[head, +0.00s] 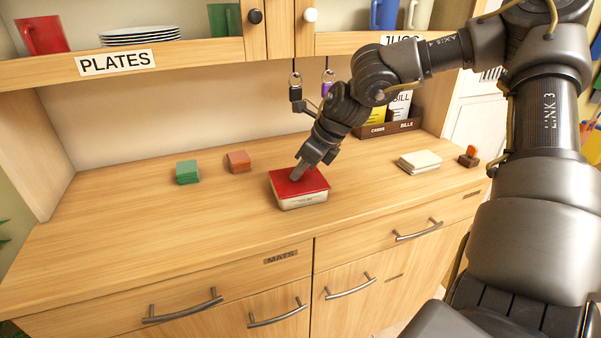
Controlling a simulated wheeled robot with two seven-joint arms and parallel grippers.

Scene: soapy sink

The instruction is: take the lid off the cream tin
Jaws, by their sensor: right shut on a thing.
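The cream tin (304,201) stands on the wooden counter near its middle, with dark print on its front. Its red lid (312,185) lies over the top; I see no clear gap between lid and tin. My right gripper (298,174) points down onto the lid from the upper right. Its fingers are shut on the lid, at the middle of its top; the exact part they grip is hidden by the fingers. My left gripper is not in view.
Green (187,172) and orange (238,161) stacks lie behind left of the tin. A cream stack (419,162), a brown block with an orange top (469,156) and a card box (388,129) are to the right. Keys hang behind. The counter's left and front are clear.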

